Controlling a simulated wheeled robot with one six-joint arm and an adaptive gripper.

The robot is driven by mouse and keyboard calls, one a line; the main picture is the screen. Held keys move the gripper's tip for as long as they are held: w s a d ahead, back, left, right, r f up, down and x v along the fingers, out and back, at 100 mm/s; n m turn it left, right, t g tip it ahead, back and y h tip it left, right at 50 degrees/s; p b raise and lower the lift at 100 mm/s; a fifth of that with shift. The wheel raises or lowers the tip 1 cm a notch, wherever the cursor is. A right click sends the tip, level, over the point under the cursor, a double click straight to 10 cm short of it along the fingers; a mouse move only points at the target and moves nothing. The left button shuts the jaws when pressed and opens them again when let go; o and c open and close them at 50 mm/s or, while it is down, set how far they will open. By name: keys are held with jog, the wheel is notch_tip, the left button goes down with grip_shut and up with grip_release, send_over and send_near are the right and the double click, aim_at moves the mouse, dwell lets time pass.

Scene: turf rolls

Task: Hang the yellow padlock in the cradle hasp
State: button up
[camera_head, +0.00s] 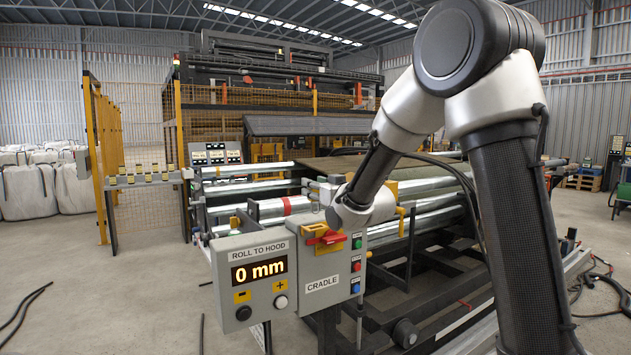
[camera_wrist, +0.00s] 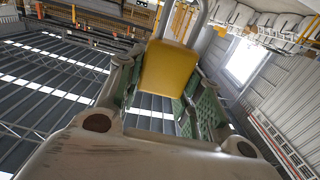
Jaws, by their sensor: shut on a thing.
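My gripper (camera_wrist: 166,82) is shut on the yellow padlock (camera_wrist: 168,68), whose body sits between the green finger pads in the wrist view. Its grey shackle (camera_wrist: 197,22) points away from my palm and runs out of the top of that view. In the head view my wrist hangs beside the grey cradle box (camera_head: 322,285). A red handle (camera_head: 326,237) on a yellow plate is on that box's upper face.
A "ROLL TO HOOD" panel (camera_head: 254,285) reading 0 mm stands left of the cradle box. Coloured buttons (camera_head: 356,266) line the box's right side. Metal rollers (camera_head: 270,207) lie behind. A yellow fence (camera_head: 103,150) stands at left, with open floor in front.

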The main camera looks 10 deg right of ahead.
aim_at(316, 213)
jog(key=shift+f, duration=1.4)
jog(key=shift+f, duration=1.35)
jog(key=shift+f, duration=0.35)
jog(key=shift+f, duration=0.3)
jog(key=shift+f, duration=0.3)
jog(key=shift+f, duration=0.2)
jog(key=o, duration=1.1)
jog(key=shift+o, duration=0.2)
